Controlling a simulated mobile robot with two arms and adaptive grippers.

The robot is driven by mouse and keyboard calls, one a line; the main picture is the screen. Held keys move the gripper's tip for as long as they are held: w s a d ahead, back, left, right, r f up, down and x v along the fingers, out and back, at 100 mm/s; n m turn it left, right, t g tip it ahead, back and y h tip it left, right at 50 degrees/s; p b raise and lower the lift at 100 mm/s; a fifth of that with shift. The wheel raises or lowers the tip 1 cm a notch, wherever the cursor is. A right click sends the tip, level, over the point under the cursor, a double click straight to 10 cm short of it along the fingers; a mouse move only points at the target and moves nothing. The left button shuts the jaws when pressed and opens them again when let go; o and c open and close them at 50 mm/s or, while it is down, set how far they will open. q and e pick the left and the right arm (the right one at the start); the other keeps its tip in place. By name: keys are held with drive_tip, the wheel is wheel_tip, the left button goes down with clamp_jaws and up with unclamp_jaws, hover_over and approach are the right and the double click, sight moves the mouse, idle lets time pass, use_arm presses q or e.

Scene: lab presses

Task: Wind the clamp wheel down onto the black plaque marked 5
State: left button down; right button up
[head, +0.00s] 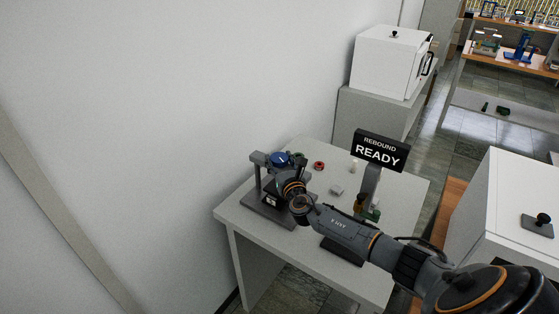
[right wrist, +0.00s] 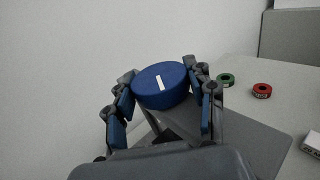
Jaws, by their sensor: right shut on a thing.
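The clamp wheel (right wrist: 162,88) is a blue disc with a white bar on its top. My right gripper (right wrist: 164,95) has its fingers on both sides of the wheel and is shut on it. In the head view the blue wheel (head: 279,158) sits on top of a grey press (head: 257,177), with my right arm reaching in from the lower right. A black piece with a white face (head: 271,200) lies low in the press; I cannot read a number on it. My left gripper is not in view.
The press stands on a grey table (head: 330,258). A red ring (right wrist: 262,90) and a green ring (right wrist: 226,79) lie beside it. A black sign (head: 381,151) reads "REBOUND READY". A white box (head: 388,62) stands on the cabinet behind.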

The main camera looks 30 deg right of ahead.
drive_tip(key=shift+a+m+h, duration=0.1)
drive_tip(key=shift+m+h, duration=0.2)
drive_tip(key=shift+h, duration=0.2)
drive_tip(key=shift+m+g+h+p, duration=0.3)
drive_tip(key=shift+m+g+h, duration=0.4)
drive_tip(key=shift+m+h, duration=0.3)
drive_tip(key=shift+h, duration=0.3)
drive_tip(key=shift+w+a+m+g+h, duration=0.1)
drive_tip(key=shift+m+g+h, duration=0.3)
drive_tip(key=shift+h, duration=0.2)
drive_tip(key=shift+f+m+g+h+b, duration=0.15)
drive_tip(key=shift+m+g+h+b, duration=0.3)
drive_tip(key=shift+m+g+h, duration=0.55)
drive_tip(key=m+g+h+b, duration=0.2)
drive_tip(key=g+b, duration=0.1)
drive_tip(key=b, duration=0.2)
drive_tip(key=m+g+h+b, duration=0.2)
drive_tip(key=m+g+b, duration=0.1)
drive_tip(key=g+b, duration=0.1)
drive_tip(key=m+g+h+b, duration=0.2)
drive_tip(key=m+g+b, duration=0.1)
drive_tip(key=b, duration=0.3)
drive_tip(key=shift+w+g+b, duration=0.1)
drive_tip(key=shift+g+b, duration=0.3)
drive_tip(key=shift+g, duration=0.2)
drive_tip(key=shift+r+m+g+b, duration=0.2)
drive_tip(key=shift+m+g+b, duration=0.15)
drive_tip(key=shift+b, duration=0.35)
